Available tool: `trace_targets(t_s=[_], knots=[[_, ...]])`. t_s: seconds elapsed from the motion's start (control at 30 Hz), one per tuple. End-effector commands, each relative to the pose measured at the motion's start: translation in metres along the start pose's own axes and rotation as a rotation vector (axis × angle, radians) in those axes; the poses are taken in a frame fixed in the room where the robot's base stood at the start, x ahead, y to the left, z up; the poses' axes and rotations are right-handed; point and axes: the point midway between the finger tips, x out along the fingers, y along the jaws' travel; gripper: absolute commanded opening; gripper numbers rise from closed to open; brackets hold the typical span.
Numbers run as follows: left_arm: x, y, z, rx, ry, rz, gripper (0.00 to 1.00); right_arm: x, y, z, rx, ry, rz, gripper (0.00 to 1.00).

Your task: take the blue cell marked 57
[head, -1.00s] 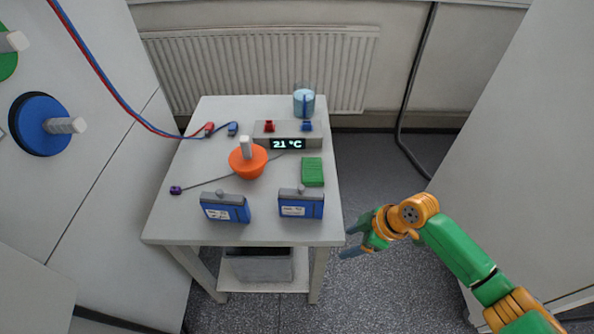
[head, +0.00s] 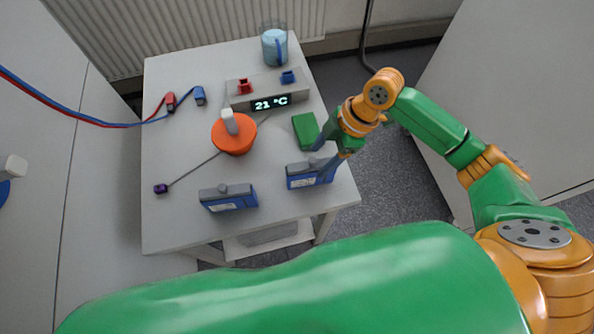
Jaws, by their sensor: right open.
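Two blue cells with grey tops and white labels lie on the white table. One cell (head: 229,199) is at the front middle and the other cell (head: 303,179) is to its right, near the front right edge. The label print is too small for me to tell which is marked 57. My right gripper (head: 328,161) is open at the right end of the right-hand cell, with its fingers close over it. I cannot tell whether they touch it. My left gripper is not in view.
On the table (head: 185,224) stand an orange dome with a white knob (head: 234,138), a green block (head: 305,131) beside my right gripper, a grey display unit (head: 267,90) and a blue cup (head: 273,47). Red and blue leads (head: 130,124) hang at the left.

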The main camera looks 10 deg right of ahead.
Motion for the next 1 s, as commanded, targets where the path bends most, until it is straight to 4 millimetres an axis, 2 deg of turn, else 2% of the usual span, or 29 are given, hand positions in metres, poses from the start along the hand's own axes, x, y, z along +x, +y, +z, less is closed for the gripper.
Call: trace_targets(t_s=[0.17, 0.3, 0.4, 0.67, 0.9, 0.93, 1.0], knots=[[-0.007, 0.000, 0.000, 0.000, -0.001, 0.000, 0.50, 0.020, -0.001, -0.002, 0.003, 0.001, -0.005, 0.70], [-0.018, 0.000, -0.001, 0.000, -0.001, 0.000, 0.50, 0.046, -0.004, -0.004, 0.003, 0.001, -0.006, 0.70], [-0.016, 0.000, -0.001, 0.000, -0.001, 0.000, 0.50, 0.065, -0.003, -0.003, 0.002, 0.000, -0.003, 0.70], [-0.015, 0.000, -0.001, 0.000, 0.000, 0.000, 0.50, 0.071, -0.003, -0.002, 0.000, -0.001, 0.000, 0.70], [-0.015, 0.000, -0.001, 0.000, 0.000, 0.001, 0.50, 0.071, -0.003, -0.002, 0.001, -0.001, 0.000, 0.05], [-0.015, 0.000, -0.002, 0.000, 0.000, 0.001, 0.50, 0.071, -0.003, -0.002, 0.001, -0.001, 0.000, 0.00], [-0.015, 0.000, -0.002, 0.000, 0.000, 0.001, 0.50, 0.071, -0.003, -0.002, 0.001, -0.001, 0.000, 0.00]])
